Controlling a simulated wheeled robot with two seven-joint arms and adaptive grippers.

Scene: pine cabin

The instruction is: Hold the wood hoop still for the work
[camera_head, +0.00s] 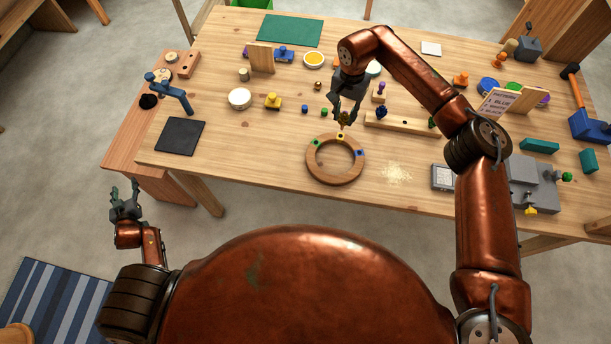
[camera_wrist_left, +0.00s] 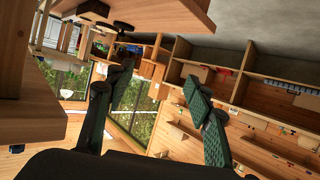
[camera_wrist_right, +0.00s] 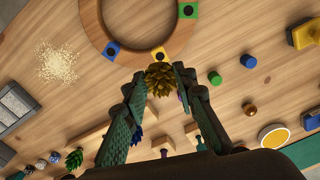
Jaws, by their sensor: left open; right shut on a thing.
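The wood hoop (camera_head: 335,181) lies flat near the front middle of the workbench. Its top carries a green (camera_head: 311,142), a yellow (camera_head: 340,136) and a blue (camera_head: 360,153) square, each with a dark spot. My right gripper (camera_head: 345,113) is shut on a golden pinecone (camera_wrist_right: 160,82), just behind the hoop's yellow square. The pinecone's tip looks very close to that square; I cannot tell whether it touches. The hoop also shows in the right wrist view (camera_wrist_right: 96,32). My left gripper (camera_head: 126,198) is open and empty, off the bench's front left, far from the hoop.
A wooden rail (camera_head: 402,123) lies behind. A black mat (camera_head: 180,137) is at the left. The bench (camera_head: 250,170) is bare between mat and hoop.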

